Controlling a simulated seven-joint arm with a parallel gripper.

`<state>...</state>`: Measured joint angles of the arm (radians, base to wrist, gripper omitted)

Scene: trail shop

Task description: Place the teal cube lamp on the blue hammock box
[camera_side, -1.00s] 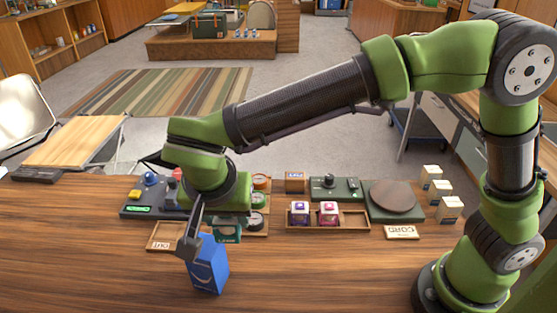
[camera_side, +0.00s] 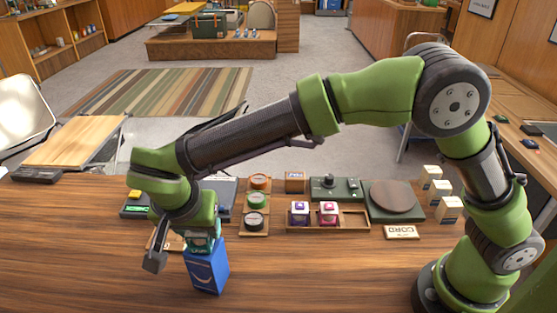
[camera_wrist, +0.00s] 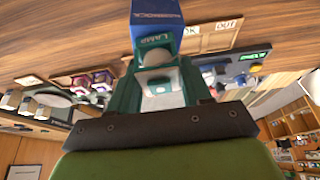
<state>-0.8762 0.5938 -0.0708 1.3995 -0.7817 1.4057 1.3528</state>
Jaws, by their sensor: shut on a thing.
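The blue hammock box (camera_side: 208,269) stands upright near the front edge of the wooden counter, left of centre. The teal cube lamp (camera_side: 204,240) is in my gripper (camera_side: 200,231), directly over the box top. In the side view the lamp's lower edge meets the box's top edge. I cannot tell whether it rests there or hovers just above. In the wrist view the lamp (camera_wrist: 157,76), with its pale round front and label, sits between my shut fingers. The box (camera_wrist: 157,14) shows right beyond it. My gripper partly hides the lamp in the side view.
Behind lie a tray with a purple and a pink cube (camera_side: 328,226), a rack of round tins (camera_side: 256,201), a dark turntable (camera_side: 392,199) and several pale boxes (camera_side: 448,209). An OUT tray (camera_side: 165,240) is partly hidden behind my gripper. The counter front is clear right of the box.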

